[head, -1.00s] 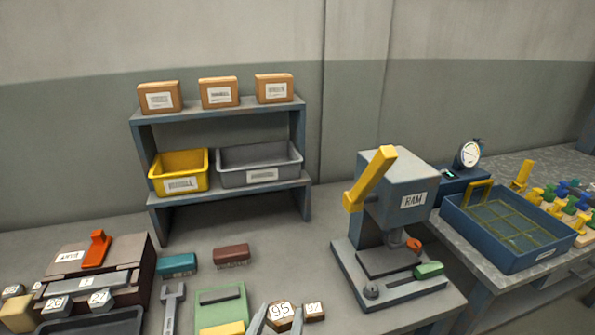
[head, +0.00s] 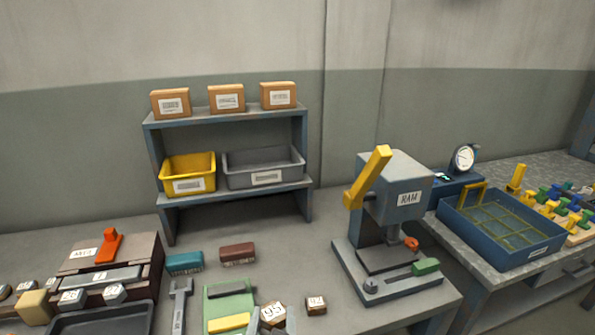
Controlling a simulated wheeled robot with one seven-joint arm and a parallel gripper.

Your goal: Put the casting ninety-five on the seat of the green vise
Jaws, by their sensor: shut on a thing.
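The casting ninety-five (head: 272,314), a brown block with a white top marked 95, is at the bottom of the head view. My gripper (head: 274,325) is shut on it, with one grey finger on each side. The frame's lower edge cuts off most of the gripper. The green vise (head: 217,306) lies just left of the casting, with a dark grey bar across its back and a yellow bar at its front. Its seat between the bars looks empty. I cannot tell how high the casting is above the bench.
A similar casting (head: 316,305) stands to the right. A wrench (head: 180,305) and dark tray (head: 100,320) lie left of the vise. Teal (head: 184,262) and maroon (head: 237,253) blocks lie behind. A press marked RAM (head: 405,205) stands right; the bench before the shelf is mostly clear.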

